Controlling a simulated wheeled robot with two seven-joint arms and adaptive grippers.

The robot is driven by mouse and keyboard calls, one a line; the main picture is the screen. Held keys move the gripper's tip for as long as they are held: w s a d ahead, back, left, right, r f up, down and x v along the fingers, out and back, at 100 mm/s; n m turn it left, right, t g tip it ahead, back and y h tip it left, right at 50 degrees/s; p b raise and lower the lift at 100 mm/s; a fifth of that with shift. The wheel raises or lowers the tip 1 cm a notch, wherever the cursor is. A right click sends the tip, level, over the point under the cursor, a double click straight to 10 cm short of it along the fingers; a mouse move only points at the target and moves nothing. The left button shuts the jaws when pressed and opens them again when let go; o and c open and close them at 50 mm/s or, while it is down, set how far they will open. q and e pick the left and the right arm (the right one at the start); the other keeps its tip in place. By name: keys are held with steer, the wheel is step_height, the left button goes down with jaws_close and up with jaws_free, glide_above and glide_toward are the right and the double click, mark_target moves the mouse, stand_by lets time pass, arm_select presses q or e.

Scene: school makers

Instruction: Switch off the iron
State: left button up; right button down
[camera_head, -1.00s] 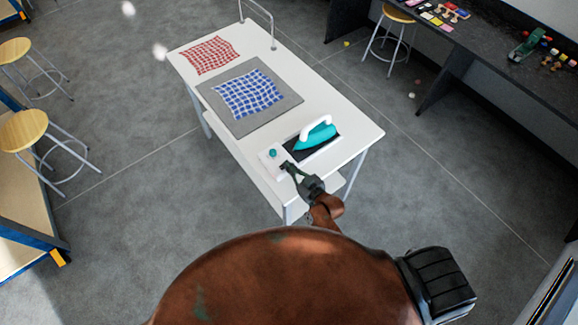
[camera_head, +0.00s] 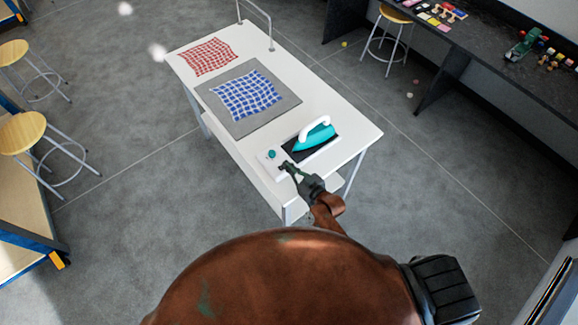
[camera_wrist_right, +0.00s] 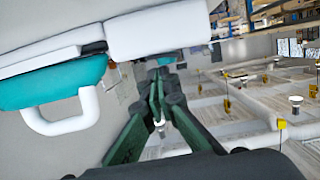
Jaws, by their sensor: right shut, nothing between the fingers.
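The teal iron (camera_head: 315,139) with a white handle rests on a dark pad (camera_head: 305,153) near the front right of the white table (camera_head: 345,122). A white base (camera_head: 265,160) with a teal knob (camera_head: 271,154) sits left of it. My right gripper (camera_head: 287,168) is shut and empty at the front part of this base; whether it touches is unclear. In the right wrist view the iron (camera_wrist_right: 62,82) shows at the left, and the dark green fingers (camera_wrist_right: 157,95) are close together in the middle. My left gripper is not seen.
A grey mat (camera_head: 290,99) with a blue checked cloth (camera_head: 247,96) lies mid-table. A red checked cloth (camera_head: 208,56) lies at the far end, near a metal rail (camera_head: 270,25). Stools (camera_head: 22,132) stand left; a dark workbench (camera_head: 490,45) stands right. Floor around the table is clear.

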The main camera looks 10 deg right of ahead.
steer(key=r, duration=0.1)
steer(key=r+p, duration=0.2)
steer(key=shift+d+r, duration=0.25)
arm_select(q)
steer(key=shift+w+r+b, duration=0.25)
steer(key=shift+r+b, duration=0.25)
steer(key=shift+b, duration=0.4)
arm_select(e)
steer(key=v, duration=0.9)
steer(key=shift+s+d, duration=0.35)
steer(key=shift+d, duration=0.05)
steer(key=shift+f, duration=0.1)
